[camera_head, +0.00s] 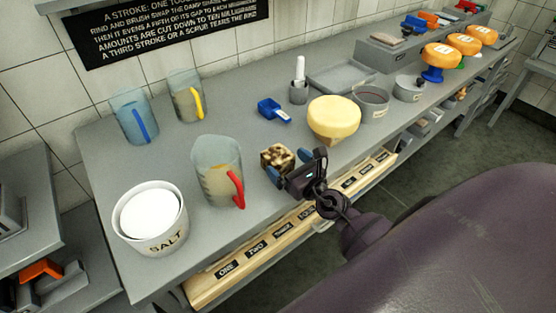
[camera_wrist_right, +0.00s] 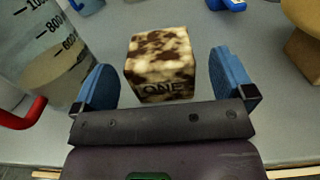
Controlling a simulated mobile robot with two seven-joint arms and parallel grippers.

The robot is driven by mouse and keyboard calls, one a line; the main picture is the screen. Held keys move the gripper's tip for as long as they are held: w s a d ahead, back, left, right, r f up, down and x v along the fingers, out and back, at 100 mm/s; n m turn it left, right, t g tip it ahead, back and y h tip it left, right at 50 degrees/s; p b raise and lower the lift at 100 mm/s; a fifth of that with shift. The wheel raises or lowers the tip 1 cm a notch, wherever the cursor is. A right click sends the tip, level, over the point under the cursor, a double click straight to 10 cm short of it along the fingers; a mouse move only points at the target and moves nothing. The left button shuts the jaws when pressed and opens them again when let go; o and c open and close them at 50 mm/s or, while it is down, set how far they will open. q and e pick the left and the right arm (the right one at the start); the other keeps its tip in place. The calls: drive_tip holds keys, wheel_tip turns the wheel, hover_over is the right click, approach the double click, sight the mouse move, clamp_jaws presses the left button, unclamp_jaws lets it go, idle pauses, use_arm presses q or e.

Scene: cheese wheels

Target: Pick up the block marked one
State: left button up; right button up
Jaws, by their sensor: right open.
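The block marked one (camera_head: 277,157) is a cream cube with dark brown patches, standing on the grey counter near its front edge. In the right wrist view the block (camera_wrist_right: 160,62) shows the word ONE on its near face. My right gripper (camera_head: 288,163) is open, with its blue fingers close to the block. In the wrist view the right gripper (camera_wrist_right: 165,85) has one blue finger on each side of the block, with a visible gap on both sides. My left gripper is not in view.
A measuring jug with a red handle (camera_head: 217,172) stands just left of the block. A salt tub (camera_head: 150,215) stands front left. A labelled wooden rack (camera_head: 215,283) runs along the front edge.

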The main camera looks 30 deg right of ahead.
sight(278, 153)
drive_tip(key=shift+w+a, duration=0.15)
drive_tip(key=shift+w, duration=1)
drive_tip(key=shift+w+a, duration=0.1)
drive_tip(key=shift+w, duration=1)
drive_tip(key=c, duration=1)
drive_tip(key=shift+r, duration=0.1)
